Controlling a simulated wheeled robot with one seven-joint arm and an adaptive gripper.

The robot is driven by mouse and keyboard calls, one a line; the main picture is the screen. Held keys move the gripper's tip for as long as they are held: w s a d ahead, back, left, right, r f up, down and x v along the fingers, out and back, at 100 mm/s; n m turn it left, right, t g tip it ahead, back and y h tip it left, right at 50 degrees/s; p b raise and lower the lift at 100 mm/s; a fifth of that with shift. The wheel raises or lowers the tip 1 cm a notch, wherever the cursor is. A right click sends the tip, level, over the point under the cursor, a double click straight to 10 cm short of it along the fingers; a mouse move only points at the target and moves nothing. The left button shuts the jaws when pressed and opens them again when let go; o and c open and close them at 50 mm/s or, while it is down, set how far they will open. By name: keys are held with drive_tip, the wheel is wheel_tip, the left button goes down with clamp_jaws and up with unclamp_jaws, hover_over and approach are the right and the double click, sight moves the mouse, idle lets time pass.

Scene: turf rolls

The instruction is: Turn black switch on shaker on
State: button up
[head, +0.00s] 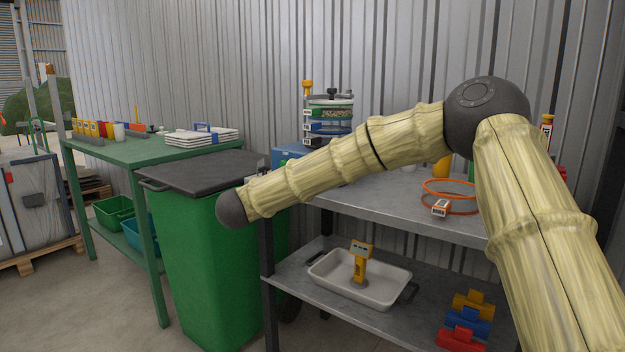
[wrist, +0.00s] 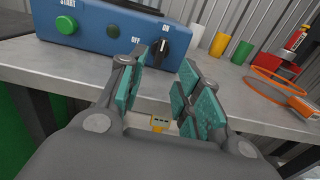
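The shaker is a blue box (wrist: 100,28) on the grey bench, at the upper left of the wrist view; in the head view its blue base (head: 290,151) is partly hidden by my arm. The black switch (wrist: 161,50) is on its front face near the right end, beside the ON and OFF labels. Its exact setting is hard to tell. My gripper (wrist: 163,62) is open, with teal pads on both sides and nothing between them. The switch appears beyond the gap, near the left fingertip; contact cannot be judged. My gripper is mostly hidden in the head view.
A green START button (wrist: 66,25) and a dark round button (wrist: 113,31) sit left of the switch. A sieve stack (head: 328,115) stands at the shaker. The bench top (wrist: 225,93) carries cups and an orange ring (head: 450,190). A green bin (head: 200,260) stands left.

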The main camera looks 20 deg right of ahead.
drive_tip(key=shift+v, duration=1.8)
